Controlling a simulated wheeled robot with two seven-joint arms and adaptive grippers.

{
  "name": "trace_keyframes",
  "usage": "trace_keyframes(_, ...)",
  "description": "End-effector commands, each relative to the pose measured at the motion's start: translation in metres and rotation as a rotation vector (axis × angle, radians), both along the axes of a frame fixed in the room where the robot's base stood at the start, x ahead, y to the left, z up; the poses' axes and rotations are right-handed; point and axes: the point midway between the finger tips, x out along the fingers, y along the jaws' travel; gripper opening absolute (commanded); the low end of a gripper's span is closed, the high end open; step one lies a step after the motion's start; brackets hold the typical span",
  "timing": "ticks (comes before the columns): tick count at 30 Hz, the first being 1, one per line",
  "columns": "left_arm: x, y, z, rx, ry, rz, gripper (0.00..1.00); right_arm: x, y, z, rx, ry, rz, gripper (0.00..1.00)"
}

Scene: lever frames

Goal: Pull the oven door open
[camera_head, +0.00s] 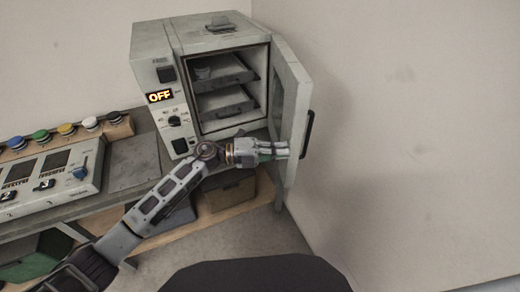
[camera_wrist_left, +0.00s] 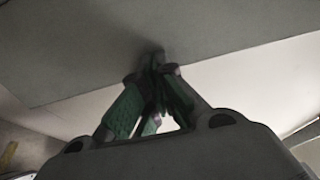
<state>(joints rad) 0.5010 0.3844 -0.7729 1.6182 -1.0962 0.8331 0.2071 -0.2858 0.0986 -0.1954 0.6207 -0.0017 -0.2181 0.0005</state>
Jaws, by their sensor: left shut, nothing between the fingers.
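The oven (camera_head: 195,75) stands on the bench, and its inside with two shelves shows. Its door (camera_head: 299,110) is swung wide open to the right, hinged at the oven's right side. A dark handle (camera_head: 309,127) is on the door's outer face. My left gripper (camera_head: 288,150) is shut and empty, in front of the oven at the inner side of the door's lower part. In the left wrist view its fingers (camera_wrist_left: 157,62) are closed together, close to a flat grey surface; I cannot tell if they touch it. My right gripper is not in view.
The oven's front panel shows a lit OFF sign (camera_head: 160,97) and a knob (camera_head: 174,121). A control box (camera_head: 50,180) and several coloured buttons (camera_head: 67,129) are on the bench at left. A box (camera_head: 228,192) sits below. A bare wall is at right.

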Motion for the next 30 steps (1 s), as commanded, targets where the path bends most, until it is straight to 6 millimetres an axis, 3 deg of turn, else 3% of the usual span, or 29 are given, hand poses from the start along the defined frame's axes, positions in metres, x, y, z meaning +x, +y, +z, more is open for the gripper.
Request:
trace_keyframes(6, -0.003, -0.036, 0.001, -0.002, 0.000, -0.016, 0.00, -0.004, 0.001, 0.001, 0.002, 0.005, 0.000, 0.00)
trace_keyframes(15, -0.002, -0.071, 0.000, -0.001, 0.000, -0.017, 0.00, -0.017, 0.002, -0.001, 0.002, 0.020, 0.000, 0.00)
trace_keyframes(21, 0.000, -0.085, 0.000, 0.000, 0.001, -0.017, 0.00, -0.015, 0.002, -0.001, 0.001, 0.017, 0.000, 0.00)
trace_keyframes(30, 0.001, -0.089, 0.000, 0.000, 0.001, -0.016, 0.00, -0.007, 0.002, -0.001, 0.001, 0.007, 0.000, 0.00)
